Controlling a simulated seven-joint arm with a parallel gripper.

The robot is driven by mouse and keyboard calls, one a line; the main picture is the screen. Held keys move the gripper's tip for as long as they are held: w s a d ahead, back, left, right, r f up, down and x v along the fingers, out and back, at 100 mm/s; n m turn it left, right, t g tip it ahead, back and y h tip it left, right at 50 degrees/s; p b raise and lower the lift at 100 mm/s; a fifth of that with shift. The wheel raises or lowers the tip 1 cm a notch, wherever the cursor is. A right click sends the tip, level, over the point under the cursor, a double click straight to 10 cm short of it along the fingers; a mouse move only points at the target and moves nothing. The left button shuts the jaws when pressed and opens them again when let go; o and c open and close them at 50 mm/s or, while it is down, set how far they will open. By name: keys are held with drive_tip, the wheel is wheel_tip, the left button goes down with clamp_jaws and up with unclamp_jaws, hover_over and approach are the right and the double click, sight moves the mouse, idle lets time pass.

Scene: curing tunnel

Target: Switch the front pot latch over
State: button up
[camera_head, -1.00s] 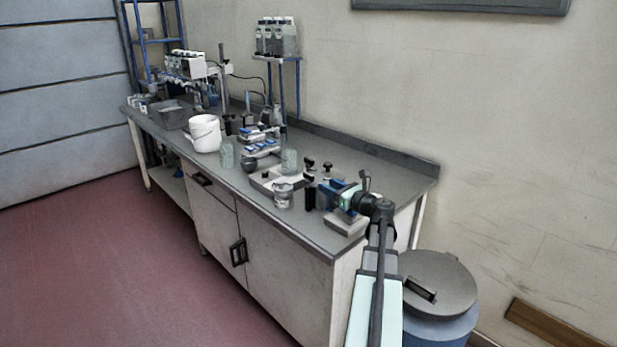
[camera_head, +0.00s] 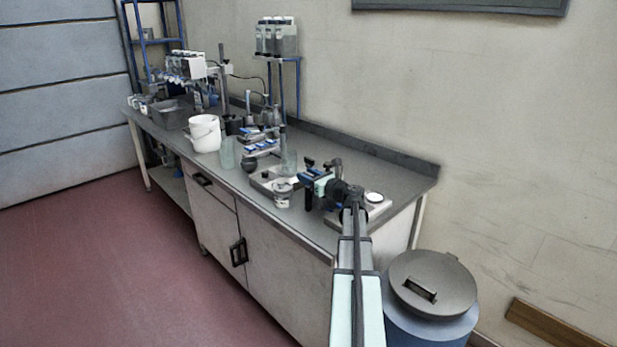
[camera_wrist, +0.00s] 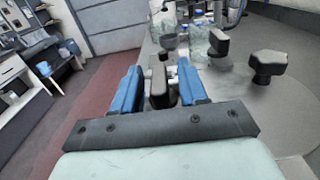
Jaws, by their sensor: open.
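My gripper (camera_head: 307,176) reaches left over the near part of the bench. In the wrist view my gripper (camera_wrist: 158,88) has its two blue fingers apart, with a dark upright handle (camera_wrist: 158,93) showing between them. I cannot tell whether the fingers touch it. This handle appears to be the front pot latch, though its pot is largely hidden by my gripper. A second black knob (camera_wrist: 218,43) stands beyond the right finger, and a third dark knob (camera_wrist: 268,66) stands farther right.
A small jar (camera_head: 282,196) stands left of my gripper near the bench's front edge. A white bucket (camera_head: 204,134) and glass vessels stand farther along. A pale round disc (camera_head: 374,197) lies right of my wrist. The bench (camera_head: 385,167) is clear toward the back right.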

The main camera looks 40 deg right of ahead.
clamp_jaws()
drive_tip(key=shift+d+y, duration=0.1)
drive_tip(key=shift+y, duration=0.2)
drive_tip(key=shift+w+n+y, duration=0.1)
drive_tip(key=shift+n+y, duration=0.7)
drive_tip(key=shift+y, duration=0.2)
drive_tip(key=shift+n+g+y, duration=0.3)
drive_tip(key=shift+n+y, duration=0.4)
drive_tip(key=shift+y, duration=0.3)
